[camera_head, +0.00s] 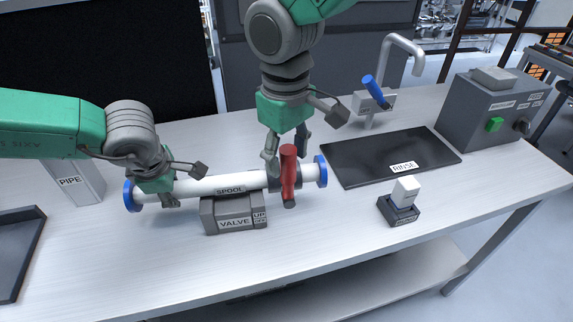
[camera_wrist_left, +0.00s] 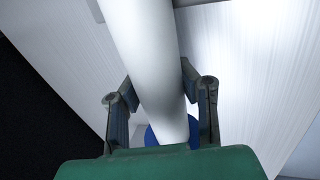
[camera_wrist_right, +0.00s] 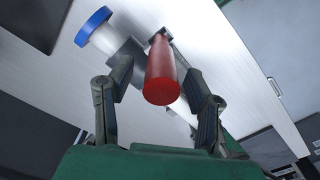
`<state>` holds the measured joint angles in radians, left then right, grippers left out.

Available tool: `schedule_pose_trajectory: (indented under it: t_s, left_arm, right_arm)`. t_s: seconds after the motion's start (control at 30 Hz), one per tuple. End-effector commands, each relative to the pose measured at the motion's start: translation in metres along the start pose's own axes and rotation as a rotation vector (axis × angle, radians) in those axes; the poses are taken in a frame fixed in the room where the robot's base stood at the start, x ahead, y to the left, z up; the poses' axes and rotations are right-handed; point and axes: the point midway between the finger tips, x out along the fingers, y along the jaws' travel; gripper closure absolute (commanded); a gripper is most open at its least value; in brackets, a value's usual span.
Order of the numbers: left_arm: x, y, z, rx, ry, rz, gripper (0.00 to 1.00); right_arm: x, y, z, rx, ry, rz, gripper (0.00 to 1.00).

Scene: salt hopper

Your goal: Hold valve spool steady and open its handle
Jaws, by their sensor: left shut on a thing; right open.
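The valve spool (camera_head: 237,182) is a white pipe with blue end flanges, lying across a grey block labelled VALVE (camera_head: 228,214). Its red handle (camera_head: 288,172) stands up at the grey valve body near the right end. My left gripper (camera_head: 168,199) is shut on the spool near its left end; the left wrist view shows both fingers (camera_wrist_left: 160,100) along the white pipe. My right gripper (camera_head: 285,155) is open at the red handle. In the right wrist view the handle (camera_wrist_right: 161,75) stands between the open fingers (camera_wrist_right: 158,95); contact cannot be told.
A black mat labelled RINSE (camera_head: 370,160) lies right of the spool, with a tap (camera_head: 375,95) behind it. A small dark holder with a white block (camera_head: 400,205) stands at front right. A grey control box (camera_head: 485,115) stands far right. A dark tray (camera_head: 18,250) lies at left.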

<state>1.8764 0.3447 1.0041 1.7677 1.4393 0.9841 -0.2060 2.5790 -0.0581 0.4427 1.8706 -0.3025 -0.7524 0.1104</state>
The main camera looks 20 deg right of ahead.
Motion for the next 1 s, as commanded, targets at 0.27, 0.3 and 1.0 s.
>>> schedule_pose_trajectory:
  t_s: [0.27,0.3,1.0]
  left_arm:
    - [-0.002,0.001,0.001,-0.001,-0.003,0.003,1.0]
    - [-0.002,0.001,0.001,-0.001,-0.003,0.003,1.0]
    - [-0.001,0.001,0.001,-0.001,-0.002,0.003,1.0]
  right_arm:
    - [0.026,0.0,0.0,0.0,0.0,0.001,0.55]
    - [0.027,0.0,0.0,0.0,0.0,0.001,0.55]
    - [0.027,0.002,0.001,0.0,0.013,-0.018,1.0]
